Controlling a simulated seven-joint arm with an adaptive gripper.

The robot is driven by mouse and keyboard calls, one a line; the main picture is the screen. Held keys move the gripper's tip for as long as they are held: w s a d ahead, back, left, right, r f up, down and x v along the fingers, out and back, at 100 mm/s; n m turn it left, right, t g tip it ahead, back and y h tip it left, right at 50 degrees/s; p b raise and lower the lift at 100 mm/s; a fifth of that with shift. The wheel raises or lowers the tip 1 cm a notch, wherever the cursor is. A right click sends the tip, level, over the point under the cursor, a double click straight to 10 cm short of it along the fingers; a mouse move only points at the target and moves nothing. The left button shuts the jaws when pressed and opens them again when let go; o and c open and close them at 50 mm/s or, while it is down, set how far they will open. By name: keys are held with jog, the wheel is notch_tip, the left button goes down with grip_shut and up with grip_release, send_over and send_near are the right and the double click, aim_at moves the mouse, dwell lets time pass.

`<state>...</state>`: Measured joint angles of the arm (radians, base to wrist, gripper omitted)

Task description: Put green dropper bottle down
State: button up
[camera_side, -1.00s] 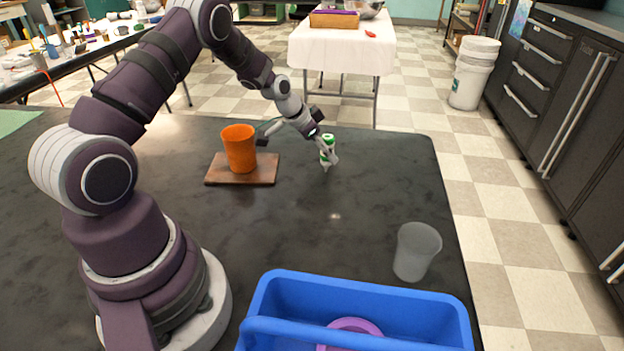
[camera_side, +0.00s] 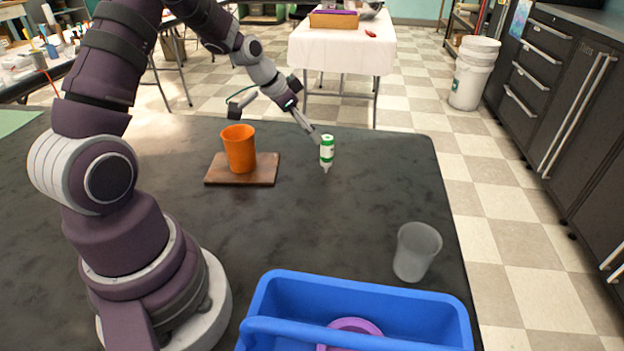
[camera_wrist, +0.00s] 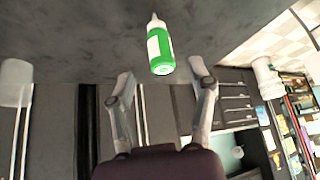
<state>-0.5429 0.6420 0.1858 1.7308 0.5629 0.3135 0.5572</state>
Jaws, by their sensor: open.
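The green dropper bottle (camera_side: 327,152), white with green bands, is upside down on the dark table, nozzle pointing down, to the right of the orange cup. Its nozzle appears to meet the tabletop. In the wrist view the bottle (camera_wrist: 160,47) shows its green base towards me, just beyond the fingertips and between their lines. My gripper (camera_side: 314,133) is open and empty, just above and left of the bottle. In the wrist view my gripper (camera_wrist: 161,76) has its two fingers spread apart, with a gap to the bottle.
An orange cup (camera_side: 239,149) stands on a wooden board (camera_side: 264,172) left of the bottle. A translucent cup (camera_side: 416,252) stands near the right table edge. A blue caddy (camera_side: 440,312) with a purple thing (camera_side: 352,326) is at the front. The tabletop around the bottle is clear.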

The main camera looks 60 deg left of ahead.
jog(key=s+d+r, duration=0.8)
jog(key=d+r, duration=0.2)
jog(key=r, duration=0.1)
jog(key=s+d+n+y, duration=0.1)
jog(key=s+d+n, duration=0.1)
jog(key=s, duration=0.6)
jog(key=shift+s+d+g, duration=0.15)
jog(key=shift+d+g, duration=0.25)
jog(key=shift+d, duration=0.35)
jog(key=shift+r, duration=0.1)
